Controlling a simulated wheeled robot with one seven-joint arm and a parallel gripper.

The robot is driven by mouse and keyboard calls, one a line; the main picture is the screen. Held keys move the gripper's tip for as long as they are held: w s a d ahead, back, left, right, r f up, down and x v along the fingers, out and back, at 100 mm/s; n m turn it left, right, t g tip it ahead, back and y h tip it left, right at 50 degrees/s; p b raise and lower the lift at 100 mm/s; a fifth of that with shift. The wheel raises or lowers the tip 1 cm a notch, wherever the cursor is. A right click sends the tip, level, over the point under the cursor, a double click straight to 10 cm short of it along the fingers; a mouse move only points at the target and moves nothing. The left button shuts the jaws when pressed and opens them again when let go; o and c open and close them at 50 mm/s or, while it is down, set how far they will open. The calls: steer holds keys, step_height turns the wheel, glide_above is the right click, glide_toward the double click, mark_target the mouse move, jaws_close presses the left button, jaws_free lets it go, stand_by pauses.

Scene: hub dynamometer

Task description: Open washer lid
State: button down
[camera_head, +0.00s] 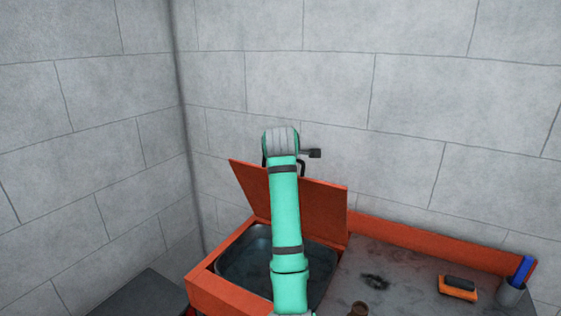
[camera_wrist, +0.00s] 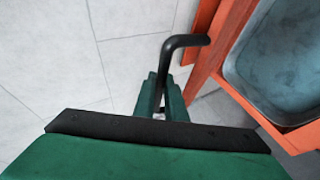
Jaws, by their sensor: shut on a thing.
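The washer lid (camera_head: 325,208) is an orange-red panel, raised and tilted back near the wall. The washer's dark metal basin (camera_head: 245,258) is exposed below it, and the basin also shows at the right of the wrist view (camera_wrist: 285,60). The lid's black bent handle (camera_wrist: 174,46) runs down between the green fingers of my gripper (camera_wrist: 161,98). The gripper is shut on this handle. In the head view my green arm covers the middle of the lid and basin, and the fingers are hidden.
Right of the basin is a stained grey worktop (camera_head: 410,285) with an orange raised back edge. On it are an orange-and-black brush (camera_head: 458,288) and a grey cup (camera_head: 511,292) holding a blue item. Grey block walls (camera_head: 420,90) stand close behind and at left.

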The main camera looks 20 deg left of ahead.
steer(key=c, duration=1.8)
jaws_free()
steer(key=shift+w, duration=0.2)
steer(key=shift+s+d, duration=0.1)
steer(key=shift+d, duration=0.1)
steer(key=v, duration=1.1)
steer(key=shift+a+f, duration=0.1)
steer(key=shift+a, duration=0.05)
